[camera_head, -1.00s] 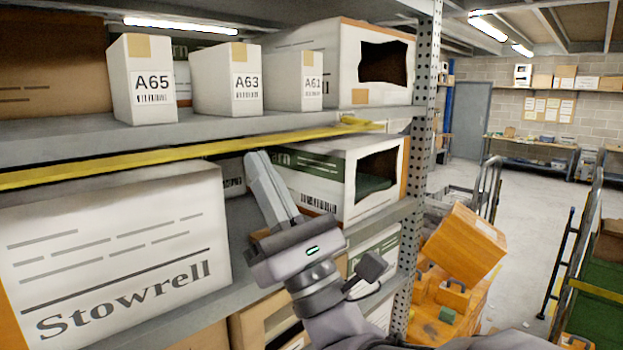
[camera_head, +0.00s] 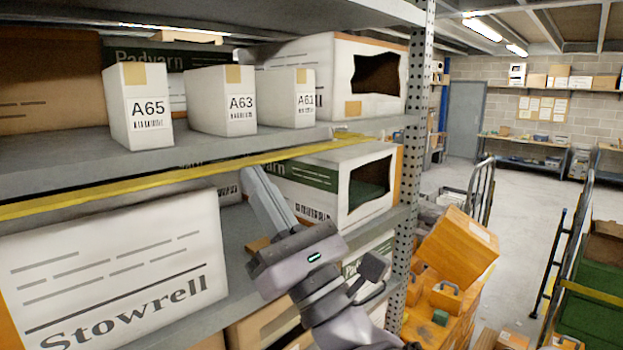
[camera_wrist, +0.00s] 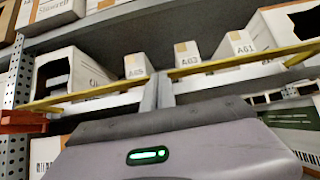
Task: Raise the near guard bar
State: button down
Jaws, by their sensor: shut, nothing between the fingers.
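The near guard bar (camera_head: 150,181) is a long yellow bar. In the head view it slants across the rack front, just under the edge of the upper shelf. In the wrist view the bar (camera_wrist: 240,61) crosses the picture behind my fingertips. My gripper (camera_head: 247,170) is shut and empty. Its pale grey fingers point up and away, with the tips just below or against the bar; I cannot tell whether they touch. The gripper body (camera_wrist: 175,155) fills the bottom of the wrist view.
White cartons A65 (camera_head: 140,105), A63 (camera_head: 222,100) and A61 (camera_head: 290,98) stand on the upper shelf (camera_head: 60,165). A Stowrell box (camera_head: 120,265) and an open carton (camera_head: 335,180) fill the lower shelf. A perforated upright (camera_head: 412,150) stands right of my arm. Orange boxes (camera_head: 460,250) lie beyond it.

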notch_tip(320, 180, up, 2)
jog(key=p, duration=0.2)
notch_tip(320, 180, up, 8)
jog(key=g+p, duration=0.1)
jog(key=p, duration=0.9)
send_over(244, 161)
jog(key=s, duration=0.1)
jog(key=shift+d+r+h, duration=0.15)
jog(key=shift+d+h, duration=0.25)
jog(key=shift+w+a+f, duration=0.25)
jog(key=shift+w+a, duration=0.1)
jog(key=shift+w, duration=0.05)
jog(key=shift+s+d+r, duration=0.1)
jog(key=shift+s+d, duration=0.15)
jog(key=shift+s, duration=0.1)
jog(key=shift+w+a, duration=0.15)
jog(key=shift+w, duration=0.05)
jog(key=shift+s, duration=0.1)
